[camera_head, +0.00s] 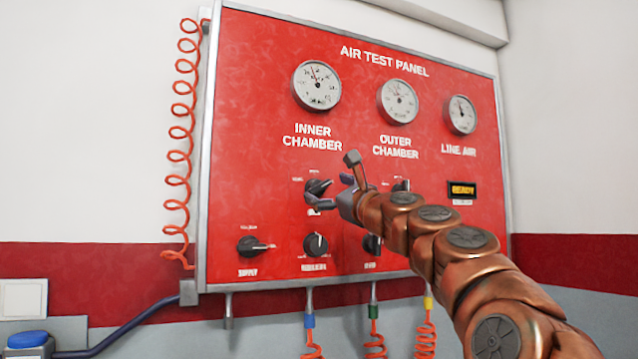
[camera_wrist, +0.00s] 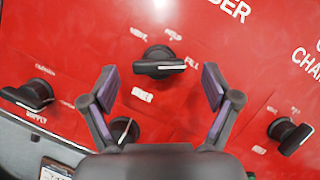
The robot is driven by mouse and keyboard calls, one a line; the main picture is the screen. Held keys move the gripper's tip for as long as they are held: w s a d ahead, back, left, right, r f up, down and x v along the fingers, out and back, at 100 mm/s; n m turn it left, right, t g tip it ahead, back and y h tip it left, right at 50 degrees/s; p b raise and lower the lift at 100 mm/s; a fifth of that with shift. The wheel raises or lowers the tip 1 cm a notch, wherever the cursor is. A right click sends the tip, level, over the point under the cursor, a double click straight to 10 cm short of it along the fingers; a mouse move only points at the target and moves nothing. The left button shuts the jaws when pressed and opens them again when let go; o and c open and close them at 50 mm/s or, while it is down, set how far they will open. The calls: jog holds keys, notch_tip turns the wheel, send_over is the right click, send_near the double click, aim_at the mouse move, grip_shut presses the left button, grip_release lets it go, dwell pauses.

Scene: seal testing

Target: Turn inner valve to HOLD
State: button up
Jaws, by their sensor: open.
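The inner valve (camera_head: 317,188) is a black knob on the red panel, below the INNER CHAMBER label. In the wrist view the same knob (camera_wrist: 157,62) sits ahead of and between my fingers. Its white pointer line points right, towards FILL. The HOLD label (camera_wrist: 172,35) is above it to the right, and a blurred label is at upper left. My gripper (camera_head: 337,180) is open in front of the knob, and in the wrist view the open fingers (camera_wrist: 158,82) stand apart on either side, with nothing held. Any contact with the knob cannot be told.
The supply knob (camera_head: 252,247), regulator knob (camera_head: 315,244) and another knob (camera_head: 372,245) are lower on the panel (camera_head: 260,120). The outer valve (camera_head: 402,186) is partly behind my gripper. Gauges are above. Orange coiled hoses (camera_head: 180,140) hang at the left and below.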

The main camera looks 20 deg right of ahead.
aim_at(321, 187)
jog(key=shift+p+x, duration=0.5)
jog(key=shift+x, duration=1.35)
jog(key=shift+f, duration=0.15)
jog(key=c, duration=1.2)
